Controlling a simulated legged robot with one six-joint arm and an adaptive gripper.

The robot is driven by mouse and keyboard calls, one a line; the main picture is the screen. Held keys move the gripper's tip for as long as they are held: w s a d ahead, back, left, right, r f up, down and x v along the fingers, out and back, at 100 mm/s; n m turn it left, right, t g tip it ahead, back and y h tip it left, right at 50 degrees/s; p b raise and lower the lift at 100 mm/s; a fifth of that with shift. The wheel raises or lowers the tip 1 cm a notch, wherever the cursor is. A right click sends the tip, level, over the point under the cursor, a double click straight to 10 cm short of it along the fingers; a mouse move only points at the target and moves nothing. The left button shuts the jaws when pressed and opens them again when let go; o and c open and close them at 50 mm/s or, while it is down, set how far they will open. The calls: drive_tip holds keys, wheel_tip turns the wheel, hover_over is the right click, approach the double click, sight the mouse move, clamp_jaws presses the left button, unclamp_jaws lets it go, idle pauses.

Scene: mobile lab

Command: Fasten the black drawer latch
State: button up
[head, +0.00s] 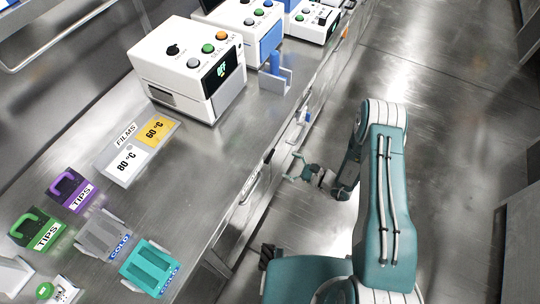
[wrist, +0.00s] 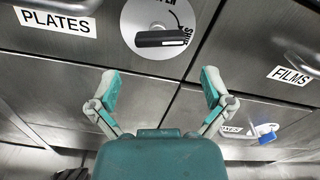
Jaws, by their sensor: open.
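The black latch (wrist: 162,39) is a short bar on a round white disc (wrist: 134,20) on the drawer front. It lies roughly horizontal in the wrist view. The disc carries a curved arrow and lettering that the bar partly covers. A small dark piece on the cabinet front in the head view (head: 268,155) looks like the same latch. My gripper (wrist: 160,84) is open and empty, its two fingers spread wide below the latch in the wrist view, not touching it. In the head view my gripper (head: 294,168) is beside the cabinet front.
Drawers labelled PLATES (wrist: 55,20) and FILMS (wrist: 290,75) flank the disc. A blue and white fitting (wrist: 266,132) is at lower right. The counter (head: 205,165) holds tip boxes, cold blocks, a films tray (head: 170,125) and white machines (head: 190,70). Floor right of my arm is clear.

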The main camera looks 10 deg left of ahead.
sight(272, 157)
drive_tip(key=x, duration=0.7)
drive_tip(key=shift+w+a, duration=0.1)
drive_tip(key=shift+a, duration=0.2)
drive_tip(key=c, duration=0.8)
